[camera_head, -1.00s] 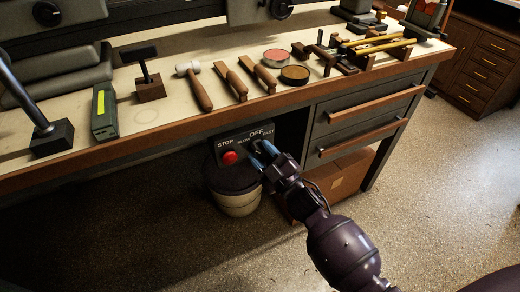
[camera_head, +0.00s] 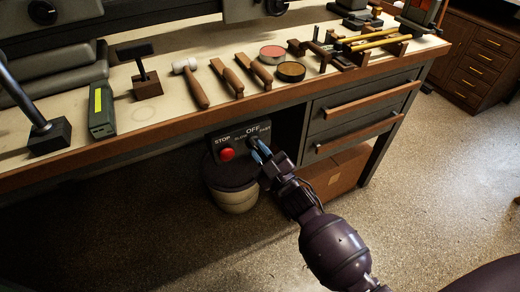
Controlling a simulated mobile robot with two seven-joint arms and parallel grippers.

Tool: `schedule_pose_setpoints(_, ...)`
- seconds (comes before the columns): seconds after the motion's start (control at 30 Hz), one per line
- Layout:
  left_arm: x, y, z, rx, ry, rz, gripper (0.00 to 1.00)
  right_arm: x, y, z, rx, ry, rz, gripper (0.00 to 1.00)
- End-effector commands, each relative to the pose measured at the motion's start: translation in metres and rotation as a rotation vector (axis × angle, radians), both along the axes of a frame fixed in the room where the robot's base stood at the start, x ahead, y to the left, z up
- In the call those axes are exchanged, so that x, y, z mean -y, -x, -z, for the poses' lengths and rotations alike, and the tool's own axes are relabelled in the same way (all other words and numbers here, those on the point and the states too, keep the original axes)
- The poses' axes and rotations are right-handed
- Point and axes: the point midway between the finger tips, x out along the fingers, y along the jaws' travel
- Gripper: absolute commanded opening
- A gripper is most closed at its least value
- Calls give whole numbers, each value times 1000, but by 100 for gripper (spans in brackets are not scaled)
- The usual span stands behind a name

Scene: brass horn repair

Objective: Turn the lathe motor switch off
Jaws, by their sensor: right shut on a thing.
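The lathe switch panel (camera_head: 230,143) is a dark plate under the bench's front edge. It carries a red STOP button (camera_head: 227,154) at its left and the labels SLOW, OFF and FAST around the motor switch (camera_head: 253,141) at its right. My right gripper (camera_head: 259,149) is at the motor switch, its bluish fingertips shut on the switch knob. The fingers hide much of the knob, so its exact pointing direction is hard to tell. My left gripper is not in view.
The bench top (camera_head: 340,88) holds a mallet (camera_head: 193,82), wooden-handled tools, two round tins and a green box (camera_head: 102,110). A bucket (camera_head: 233,198) stands under the panel. Drawers (camera_head: 360,110) are to the right. Open floor lies in front.

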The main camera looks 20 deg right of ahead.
Motion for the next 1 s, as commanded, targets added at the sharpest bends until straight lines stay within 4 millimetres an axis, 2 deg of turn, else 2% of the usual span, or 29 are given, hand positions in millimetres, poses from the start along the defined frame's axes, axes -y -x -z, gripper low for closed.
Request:
schedule_pose_setpoints(0.23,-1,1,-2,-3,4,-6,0,-1,-1,-2,-5,-203,0,0)
schedule_pose_setpoints(0.5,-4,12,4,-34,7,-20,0,-1,-1,-2,-11,-386,0,0)
schedule_pose_setpoints(1.0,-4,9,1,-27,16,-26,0,-2,-1,-1,-16,-515,0,0)
